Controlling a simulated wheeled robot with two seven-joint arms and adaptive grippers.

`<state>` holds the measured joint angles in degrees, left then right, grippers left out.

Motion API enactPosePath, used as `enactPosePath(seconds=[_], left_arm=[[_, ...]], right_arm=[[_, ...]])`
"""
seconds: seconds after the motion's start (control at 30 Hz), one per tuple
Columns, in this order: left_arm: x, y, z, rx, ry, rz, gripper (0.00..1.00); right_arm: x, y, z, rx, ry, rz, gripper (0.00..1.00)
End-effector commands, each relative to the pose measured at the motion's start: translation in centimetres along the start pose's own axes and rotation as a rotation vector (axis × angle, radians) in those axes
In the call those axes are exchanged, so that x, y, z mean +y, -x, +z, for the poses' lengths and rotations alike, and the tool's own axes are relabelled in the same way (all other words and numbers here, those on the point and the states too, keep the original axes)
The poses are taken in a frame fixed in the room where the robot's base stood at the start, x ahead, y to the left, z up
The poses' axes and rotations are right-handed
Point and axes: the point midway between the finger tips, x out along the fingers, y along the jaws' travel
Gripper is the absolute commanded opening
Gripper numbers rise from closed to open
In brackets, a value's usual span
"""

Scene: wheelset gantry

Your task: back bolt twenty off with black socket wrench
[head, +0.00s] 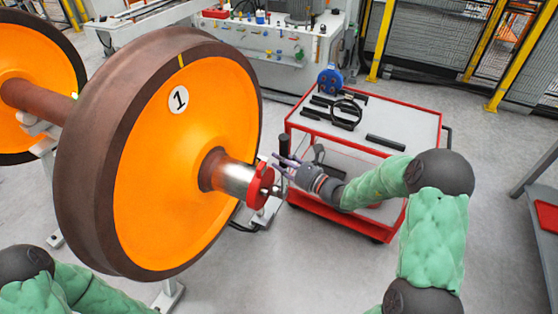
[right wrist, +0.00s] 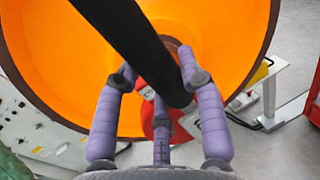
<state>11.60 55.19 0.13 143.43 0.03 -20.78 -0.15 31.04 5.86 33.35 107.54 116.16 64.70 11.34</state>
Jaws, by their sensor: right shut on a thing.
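The wheelset's near wheel (head: 225,130) has an orange face marked 1. Its steel axle end (head: 235,180) carries a red cap (head: 262,185). Small bolt heads are too small to number. My right gripper (head: 284,164) is beside the axle end, to its right, shut on a dark tool, the black socket wrench (head: 283,147). In the right wrist view the wrench (right wrist: 135,42) runs as a thick black bar from the top left to between the fingers (right wrist: 165,90). The red cap (right wrist: 155,78) is partly hidden behind it. Only part of my left arm shows; its gripper is out of view.
A red cart (head: 412,112) with a pale top stands right of the axle end. It holds several black tools, a black ring (head: 346,114) and a blue round part (head: 330,80). A workbench (head: 270,40) and yellow-posted fence stand behind.

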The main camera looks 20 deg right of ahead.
Motion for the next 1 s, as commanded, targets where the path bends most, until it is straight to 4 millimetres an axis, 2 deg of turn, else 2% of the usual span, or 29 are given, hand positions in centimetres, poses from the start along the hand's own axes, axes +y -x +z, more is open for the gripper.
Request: enactPosePath(seconds=[0.33, 0.6, 0.7, 1.0], left_arm=[[-0.2, -0.4, 0.0, -0.001, 0.0, 0.0, 0.4], [-1.3, -3.7, -0.1, -0.001, 0.0, 0.0, 0.4], [-1.5, -4.3, -0.1, -0.001, 0.0, 0.0, 0.4], [-1.5, -4.2, -0.1, 0.0, 0.0, 0.0, 0.4]], right_arm=[[0.1, 0.0, -0.1, -0.005, 0.01, 0.001, 0.0], [2.9, 0.8, -0.9, -0.047, 0.16, 0.003, 0.0], [3.5, 0.9, -0.8, -0.059, 0.205, 0.003, 0.0], [3.8, 1.0, -0.5, -0.064, 0.224, 0.002, 0.0]])
